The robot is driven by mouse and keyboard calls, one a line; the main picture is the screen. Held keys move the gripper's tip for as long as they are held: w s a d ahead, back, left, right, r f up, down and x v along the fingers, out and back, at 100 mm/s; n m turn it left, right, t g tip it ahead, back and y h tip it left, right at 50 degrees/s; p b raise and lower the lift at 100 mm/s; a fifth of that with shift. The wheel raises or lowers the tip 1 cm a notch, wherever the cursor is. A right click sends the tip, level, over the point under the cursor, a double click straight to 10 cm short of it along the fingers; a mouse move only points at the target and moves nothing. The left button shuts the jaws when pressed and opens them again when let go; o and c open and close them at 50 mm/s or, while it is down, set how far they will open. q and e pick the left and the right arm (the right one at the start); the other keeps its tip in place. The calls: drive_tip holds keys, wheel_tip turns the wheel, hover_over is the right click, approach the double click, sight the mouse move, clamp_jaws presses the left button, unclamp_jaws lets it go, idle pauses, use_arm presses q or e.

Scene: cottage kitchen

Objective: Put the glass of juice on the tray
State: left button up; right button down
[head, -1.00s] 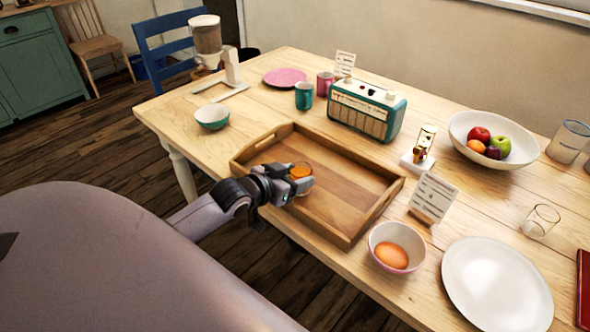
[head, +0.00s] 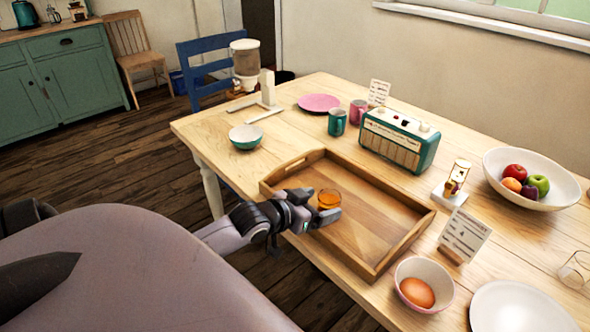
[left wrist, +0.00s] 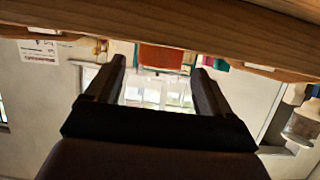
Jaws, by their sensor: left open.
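The glass of juice (head: 328,199) has orange juice in it and appears to stand upright on the wooden tray (head: 402,249), near its left end. My left gripper (head: 325,205) reaches in over the tray's near side. Its jaws are open, with the fingers on either side of the glass. In the left wrist view, which is upside down, the juice (left wrist: 160,57) shows between the two fingers (left wrist: 160,85). Whether the fingers touch the glass cannot be told. My right gripper is not in view.
Behind the tray are a teal radio (head: 399,139), a green mug (head: 337,122) and a pink mug. A teal bowl (head: 245,137) stands left of the tray. An egg bowl (head: 423,284), a card stand (head: 464,235) and an hourglass (head: 453,184) stand close on the right.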

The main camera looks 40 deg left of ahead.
use_arm(q)
drive_tip(key=d+v, duration=0.1)
drive_tip(key=v, duration=0.9)
drive_tip(key=s+d+f+g+p, duration=0.1)
drive_tip(key=s+d+f, duration=0.4)
drive_tip(key=d+f, duration=0.2)
drive_tip(key=s+d+f+m+g+h+p, duration=0.1)
drive_tip(key=s+d+f+g, duration=0.1)
drive_tip(key=s+d+f, duration=0.3)
drive_tip(key=shift+d+f+p, duration=0.35)
drive_tip(key=shift+d+f, duration=0.8)
drive_tip(key=shift+f, duration=0.65)
